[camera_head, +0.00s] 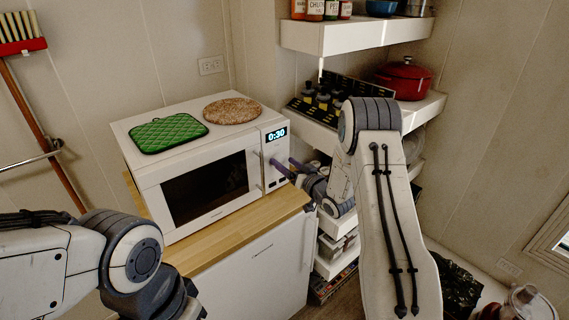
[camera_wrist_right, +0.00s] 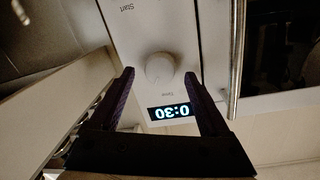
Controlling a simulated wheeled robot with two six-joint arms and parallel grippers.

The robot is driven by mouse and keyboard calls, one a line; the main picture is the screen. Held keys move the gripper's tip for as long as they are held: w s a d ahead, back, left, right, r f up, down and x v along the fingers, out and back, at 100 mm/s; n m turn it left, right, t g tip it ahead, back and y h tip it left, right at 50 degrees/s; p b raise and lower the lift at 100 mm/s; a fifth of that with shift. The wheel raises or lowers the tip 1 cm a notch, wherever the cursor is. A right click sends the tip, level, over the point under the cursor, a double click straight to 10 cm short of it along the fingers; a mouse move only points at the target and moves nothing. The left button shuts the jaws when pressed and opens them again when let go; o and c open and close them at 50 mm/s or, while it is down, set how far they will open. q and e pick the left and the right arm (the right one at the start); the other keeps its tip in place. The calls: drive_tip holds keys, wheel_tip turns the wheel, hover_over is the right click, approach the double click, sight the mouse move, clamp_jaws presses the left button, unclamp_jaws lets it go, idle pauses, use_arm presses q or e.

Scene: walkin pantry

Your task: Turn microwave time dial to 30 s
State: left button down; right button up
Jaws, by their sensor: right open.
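The white microwave (camera_head: 165,185) stands on a wooden counter, its display (camera_head: 276,134) reading 0:30. The display also shows upside down in the right wrist view (camera_wrist_right: 169,112). The round white time dial (camera_wrist_right: 160,68) is in the right wrist view, between the display and the Start label. My right gripper (camera_head: 283,166) is at the control panel. Its purple fingers are open, one tip on each side of the dial with gaps visible (camera_wrist_right: 160,74). I cannot make out the dial in the head view. My left arm shows at lower left, but its gripper is out of frame.
A green quilted mat (camera_head: 167,132) and a round woven mat (camera_head: 232,110) lie on the microwave. The wooden counter (camera_head: 240,231) has a narrow bare strip in front. Shelves with a red pot (camera_head: 404,78) and jars stand close behind my right arm.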

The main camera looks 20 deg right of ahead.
drive_tip(key=b+v, duration=0.2)
drive_tip(key=v, duration=0.7)
drive_tip(key=shift+s+b, duration=0.25)
drive_tip(key=shift+b, duration=0.05)
drive_tip(key=s+a+n+g+h, duration=0.4)
drive_tip(key=a+g, duration=0.3)
drive_tip(key=a, duration=0.9)
drive_tip(key=s+a+n+g, duration=0.1)
drive_tip(key=s+a+g, duration=0.1)
drive_tip(key=s, duration=0.8)
drive_tip(key=s+a+r+n+g, duration=0.1)
drive_tip(key=s+a+g, duration=0.2)
drive_tip(key=s, duration=0.8)
drive_tip(key=s+a+r+n+g, duration=0.1)
drive_tip(key=s+g, duration=0.3)
drive_tip(key=s, duration=0.6)
drive_tip(key=shift+s+a+r+n+g, duration=0.25)
drive_tip(key=shift+s+a+n+g, duration=0.15)
drive_tip(key=shift+a, duration=0.3)
drive_tip(key=shift+w, duration=0.1)
